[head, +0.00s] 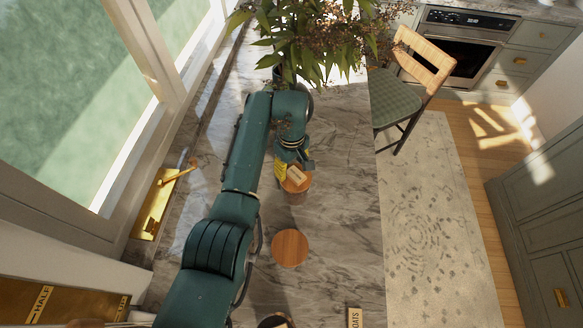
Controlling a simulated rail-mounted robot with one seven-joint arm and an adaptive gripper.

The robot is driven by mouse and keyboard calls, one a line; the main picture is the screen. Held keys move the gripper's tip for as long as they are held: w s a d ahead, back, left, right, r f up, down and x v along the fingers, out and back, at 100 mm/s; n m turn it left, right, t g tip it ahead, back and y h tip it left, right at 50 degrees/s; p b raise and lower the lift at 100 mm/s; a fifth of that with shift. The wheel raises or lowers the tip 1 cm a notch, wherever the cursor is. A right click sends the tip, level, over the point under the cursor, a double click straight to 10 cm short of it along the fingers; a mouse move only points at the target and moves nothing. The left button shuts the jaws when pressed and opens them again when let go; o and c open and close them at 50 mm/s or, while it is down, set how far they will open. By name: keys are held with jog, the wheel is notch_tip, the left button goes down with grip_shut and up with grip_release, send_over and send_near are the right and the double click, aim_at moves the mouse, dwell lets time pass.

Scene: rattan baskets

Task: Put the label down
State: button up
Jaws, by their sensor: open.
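My gripper (294,170), with yellow fingers, is at the far end of my teal arm, low over the marble counter. It is open. A small pale tan piece (296,174), possibly a label, lies at the fingers, over a round wooden-topped container (297,186). I cannot tell whether the fingers touch it, and no writing on it is readable. A pale label reading "OATS" (354,318) is at the bottom edge of the view, partly cut off, apart from my gripper.
A round wooden disc (290,248) lies on the marble counter (345,220). A leafy plant (310,40) stands beyond my gripper. A gold tray (154,205) is at the left by the window. A dark round container (276,321) is at the bottom edge. The counter's right side is mostly clear.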

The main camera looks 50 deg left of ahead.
aim_at(292, 170)
notch_tip(292, 170, up, 11)
jog(key=shift+f, duration=0.15)
dwell(0.5)
